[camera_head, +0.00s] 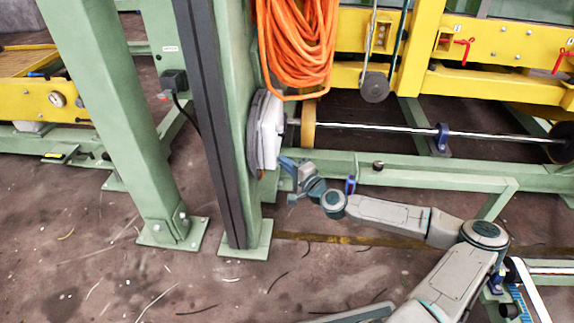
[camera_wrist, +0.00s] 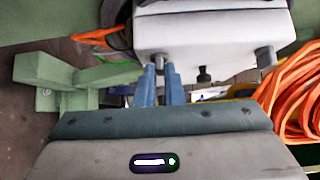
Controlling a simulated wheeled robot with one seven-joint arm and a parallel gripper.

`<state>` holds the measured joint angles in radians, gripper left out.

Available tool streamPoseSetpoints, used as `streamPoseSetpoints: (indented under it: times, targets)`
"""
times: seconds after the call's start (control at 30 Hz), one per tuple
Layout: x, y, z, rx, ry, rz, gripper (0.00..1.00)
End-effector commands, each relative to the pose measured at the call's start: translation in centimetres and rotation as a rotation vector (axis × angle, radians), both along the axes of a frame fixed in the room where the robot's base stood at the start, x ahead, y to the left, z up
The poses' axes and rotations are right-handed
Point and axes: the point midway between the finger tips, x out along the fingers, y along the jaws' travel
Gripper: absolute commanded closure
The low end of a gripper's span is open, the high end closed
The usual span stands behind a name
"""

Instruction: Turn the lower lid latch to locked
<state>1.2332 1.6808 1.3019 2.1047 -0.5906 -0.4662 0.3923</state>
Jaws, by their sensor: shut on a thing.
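The pale box with the lid (camera_head: 268,132) is mounted on the green post; its white face (camera_wrist: 212,32) fills the top of the wrist view. The lower lid latch (camera_wrist: 159,62) is a small grey piece at the box's left edge in the wrist view, partly hidden by my fingers. My gripper (camera_wrist: 160,75) is shut on this latch with its two blue fingers; in the head view my gripper (camera_head: 287,164) reaches the box's lower right side. Another grey latch (camera_wrist: 265,57) shows at the box's other end, apart from my fingers. I cannot tell the latch's locked position.
A coiled orange hose (camera_head: 297,42) hangs just above the box and lies at right in the wrist view (camera_wrist: 292,95). The green post (camera_head: 238,120) stands left of the box. A metal shaft (camera_head: 375,126) and green rails (camera_head: 420,175) run behind my arm.

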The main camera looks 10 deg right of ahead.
Motion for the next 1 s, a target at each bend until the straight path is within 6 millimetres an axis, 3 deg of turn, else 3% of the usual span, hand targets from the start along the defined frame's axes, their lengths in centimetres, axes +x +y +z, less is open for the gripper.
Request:
streamPoseSetpoints:
  times: [0.03,0.1,0.47,0.63,1.0]
  targets:
    - [0.1,0.0,0.1,0.000,-0.002,0.000,0.86]
    - [0.0,0.0,0.1,0.000,-0.002,0.000,0.70]
    - [-0.3,-0.3,0.1,0.001,0.000,-0.002,0.70]
    - [-2.0,-1.2,0.2,0.003,0.001,-0.004,0.70]
    - [-7.9,-4.2,0.2,0.003,0.000,-0.004,0.70]
